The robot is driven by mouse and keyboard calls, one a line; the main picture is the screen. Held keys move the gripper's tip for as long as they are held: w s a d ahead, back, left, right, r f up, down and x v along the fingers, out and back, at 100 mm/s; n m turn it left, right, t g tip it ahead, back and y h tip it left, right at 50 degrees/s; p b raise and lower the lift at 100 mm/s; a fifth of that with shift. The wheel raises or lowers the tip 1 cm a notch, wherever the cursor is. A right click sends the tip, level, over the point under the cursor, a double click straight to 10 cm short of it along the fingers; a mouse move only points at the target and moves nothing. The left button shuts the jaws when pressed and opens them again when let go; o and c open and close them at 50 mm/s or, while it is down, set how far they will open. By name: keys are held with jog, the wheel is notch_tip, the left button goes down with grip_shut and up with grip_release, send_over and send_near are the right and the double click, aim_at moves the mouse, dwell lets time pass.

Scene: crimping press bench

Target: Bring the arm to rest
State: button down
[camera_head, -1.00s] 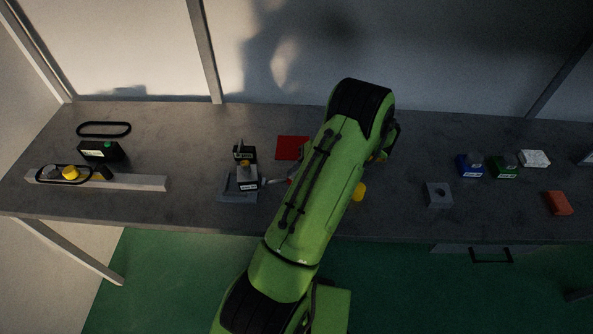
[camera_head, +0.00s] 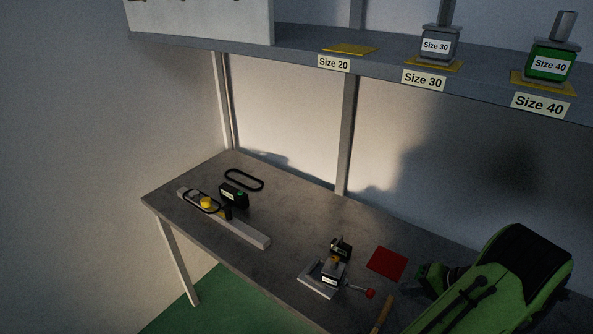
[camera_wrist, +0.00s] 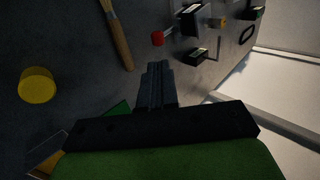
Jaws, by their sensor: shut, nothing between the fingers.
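My gripper (camera_wrist: 156,72) shows in the wrist view with its two dark fingers together and nothing between them. It is over the bench, with the red knob (camera_wrist: 157,38) of the press just beyond its tips in the picture. In the head view my green arm fills the lower right corner, and the fingertips cannot be made out there. The small press (camera_head: 322,279) stands on the bench (camera_head: 285,222) to the left of my arm, its red-knobbed lever pointing right.
A red mat (camera_head: 387,263) lies between the press and my arm. A wooden handle (camera_head: 384,313) and a yellow cylinder (camera_wrist: 37,86) are close by. Left are a belt rail (camera_head: 245,232) and black box (camera_head: 234,193). The labelled shelf (camera_head: 300,48) holds dies above the bench.

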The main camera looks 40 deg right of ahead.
jog(key=w+a+r+n+g+b, duration=0.15)
jog(key=w+a+r+n, duration=0.25)
jog(key=w+a+r, duration=0.45)
jog(key=w+a+r+n+g, duration=0.3)
jog(key=w+a+r+n, duration=0.15)
jog(key=w+a, duration=0.55)
jog(key=a+r+n+h, duration=0.1)
jog(key=a+r+n, duration=0.3)
jog(key=a, duration=0.7)
jog(key=s+a+r+n+t+b, duration=0.1)
jog(key=s+a+n, duration=0.2)
jog(key=s+a, duration=0.5)
jog(key=shift+s+a+r+t, duration=0.35)
jog(key=shift+s, duration=0.1)
jog(key=shift+n, duration=0.25)
